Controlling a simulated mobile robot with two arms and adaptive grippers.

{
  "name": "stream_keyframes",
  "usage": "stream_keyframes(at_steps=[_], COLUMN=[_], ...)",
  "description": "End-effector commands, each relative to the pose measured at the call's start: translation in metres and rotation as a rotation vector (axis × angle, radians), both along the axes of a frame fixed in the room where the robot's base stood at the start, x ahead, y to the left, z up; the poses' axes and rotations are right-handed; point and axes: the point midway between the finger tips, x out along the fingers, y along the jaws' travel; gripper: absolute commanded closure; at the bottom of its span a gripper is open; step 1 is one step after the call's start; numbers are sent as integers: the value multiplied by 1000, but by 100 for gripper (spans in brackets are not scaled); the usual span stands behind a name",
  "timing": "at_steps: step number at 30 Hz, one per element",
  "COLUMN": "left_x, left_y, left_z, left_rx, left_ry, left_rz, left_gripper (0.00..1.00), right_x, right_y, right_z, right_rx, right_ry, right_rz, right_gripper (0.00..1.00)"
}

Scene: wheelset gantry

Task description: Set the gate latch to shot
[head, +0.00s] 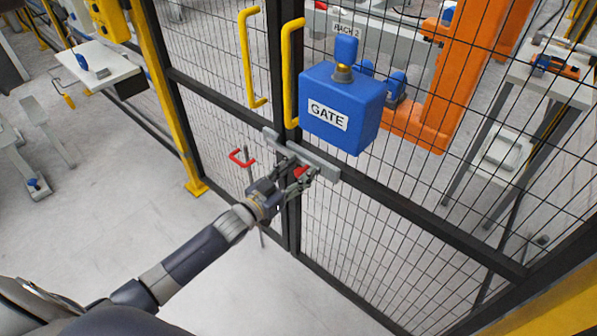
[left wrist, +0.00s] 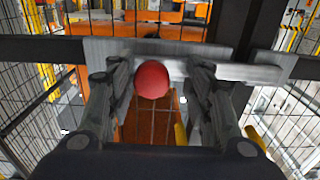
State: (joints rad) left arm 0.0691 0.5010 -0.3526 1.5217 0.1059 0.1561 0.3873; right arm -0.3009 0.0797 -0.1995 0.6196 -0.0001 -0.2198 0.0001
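The gate latch is a grey metal bar (head: 318,165) across the meeting posts of the mesh gate, under the blue GATE box (head: 345,108). The bar also shows in the left wrist view (left wrist: 240,72). Its red round knob (left wrist: 152,79) appears between my left gripper's fingers, nearer the left finger. In the head view the knob (head: 301,172) is partly hidden by the gripper. My left gripper (head: 303,177) is open at the latch, with a gap beside the knob on the right. I cannot tell whether a finger touches it. My right gripper is not in view.
Two yellow handles (head: 292,75) stand upright above the latch. Black mesh panels and dark posts surround the latch. An orange machine frame (head: 425,120) is behind the mesh. The floor at left is clear near the gate.

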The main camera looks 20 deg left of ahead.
Motion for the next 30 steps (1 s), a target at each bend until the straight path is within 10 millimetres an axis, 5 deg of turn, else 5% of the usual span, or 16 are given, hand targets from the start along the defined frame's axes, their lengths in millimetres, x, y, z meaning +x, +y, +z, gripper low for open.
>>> stream_keyframes(at_steps=[8,21,30], left_x=[-11,-85,-111], left_y=[2,31,41], left_z=[-2,-2,-1], left_rx=[-1,0,-1], left_ry=[3,3,0], left_rz=[-2,0,0], left_gripper=[53,53,53], right_x=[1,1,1], right_y=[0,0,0], right_z=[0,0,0], right_rx=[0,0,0], right_ry=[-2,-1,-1], right_rz=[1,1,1], right_gripper=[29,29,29])
